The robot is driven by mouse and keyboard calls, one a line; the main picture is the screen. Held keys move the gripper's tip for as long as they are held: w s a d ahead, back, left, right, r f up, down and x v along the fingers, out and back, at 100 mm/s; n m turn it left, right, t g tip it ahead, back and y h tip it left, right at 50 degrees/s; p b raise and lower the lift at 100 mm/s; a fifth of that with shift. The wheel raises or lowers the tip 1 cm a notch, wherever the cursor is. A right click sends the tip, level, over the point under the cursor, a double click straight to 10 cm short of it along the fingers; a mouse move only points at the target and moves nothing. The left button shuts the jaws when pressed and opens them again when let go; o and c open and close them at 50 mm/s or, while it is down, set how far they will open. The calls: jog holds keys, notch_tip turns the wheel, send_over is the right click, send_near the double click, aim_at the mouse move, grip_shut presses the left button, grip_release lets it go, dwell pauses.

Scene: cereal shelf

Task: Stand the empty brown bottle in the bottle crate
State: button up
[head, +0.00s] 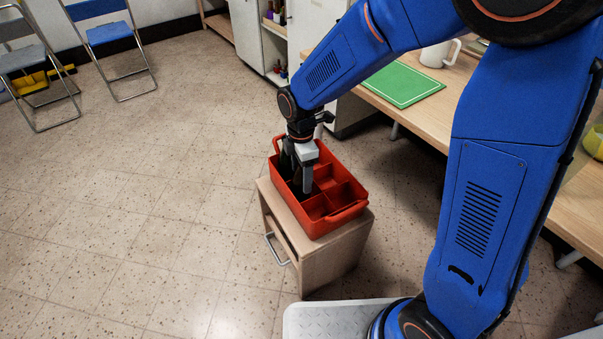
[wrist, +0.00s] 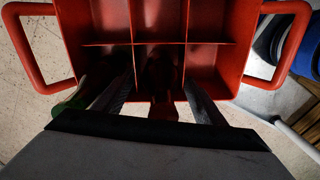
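The red bottle crate (head: 335,222) stands on a small wooden cabinet, and its compartments also show in the wrist view (wrist: 133,25). My gripper (head: 297,185) points down into the crate's far-left part. In the wrist view, the brown bottle (wrist: 162,82) stands dark and upright in the near middle compartment. My gripper's fingers (wrist: 160,92) are on either side of it, with a visible gap to each finger, so the gripper looks open. The bottle's lower part is in shadow. In the head view, my gripper hides the bottle.
A green bottle (wrist: 78,101) is close to my left finger in the wrist view, in the neighbouring compartment. The other visible compartments look empty. A counter with a green mat (head: 403,84) and a white jug (head: 437,54) stands at right.

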notch_tip(320, 180, up, 12)
jog(key=shift+w+f, duration=0.1)
jog(key=shift+w, duration=0.05)
jog(key=shift+r, duration=0.3)
jog(key=s+d+r+m+t, duration=0.1)
jog(key=s+d+r+m, duration=0.35)
jog(key=d, duration=0.35)
jog(key=s+d+r+m+t, duration=0.2)
jog(key=s+d+r+m, duration=0.15)
jog(key=d+m, duration=0.4)
jog(key=s+d+m+t, duration=0.2)
jog(key=s+d+m, duration=0.7)
jog(key=s+d, duration=0.2)
jog(key=shift+s+d+f+m, duration=0.3)
jog(key=shift+s+d+m, duration=0.1)
jog(key=shift+s, duration=0.6)
